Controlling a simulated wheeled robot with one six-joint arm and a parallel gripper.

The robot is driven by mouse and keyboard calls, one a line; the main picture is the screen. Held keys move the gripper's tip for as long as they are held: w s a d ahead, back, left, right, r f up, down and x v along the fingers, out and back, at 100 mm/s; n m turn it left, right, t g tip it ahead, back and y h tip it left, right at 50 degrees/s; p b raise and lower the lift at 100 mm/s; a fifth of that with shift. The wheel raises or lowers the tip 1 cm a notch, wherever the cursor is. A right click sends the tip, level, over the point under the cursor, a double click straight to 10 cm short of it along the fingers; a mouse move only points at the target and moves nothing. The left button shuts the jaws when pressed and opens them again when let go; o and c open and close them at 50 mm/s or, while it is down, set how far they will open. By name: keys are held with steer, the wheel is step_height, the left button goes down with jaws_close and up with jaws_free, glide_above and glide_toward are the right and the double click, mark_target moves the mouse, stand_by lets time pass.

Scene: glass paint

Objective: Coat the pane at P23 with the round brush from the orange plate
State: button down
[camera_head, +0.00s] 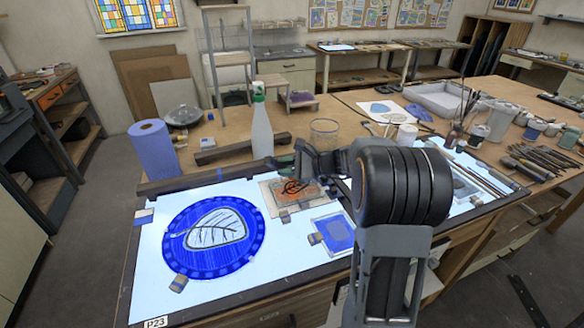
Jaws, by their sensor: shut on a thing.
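The round pane (182,238) lies flat on the lit table at the left, above the P23 label (156,322). It has a blue ring with a dotted border and a pale leaf with dark veins in its middle. The orange plate (277,194) lies right of the pane, with dark looping marks on it. My gripper (299,167) is at the plate's far edge, right of the pane and apart from it. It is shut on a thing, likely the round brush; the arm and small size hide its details.
A white bottle (261,128), a blue paper roll (153,150) and a clear glass jar (324,132) stand behind the lit table. A small blue square pane (336,232) lies right of the round pane. Jars and brushes crowd the right bench. My arm hides part of the lit table.

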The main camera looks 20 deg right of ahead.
mark_target(275, 169)
steer(key=shift+a+b, duration=0.3)
steer(key=shift+a, duration=1.3)
steer(key=a+b, duration=0.1)
steer(key=a, duration=0.2)
steer(key=shift+f, duration=0.1)
step_height(275, 169, up, 5)
steer(key=p, duration=0.3)
stand_by(0.5)
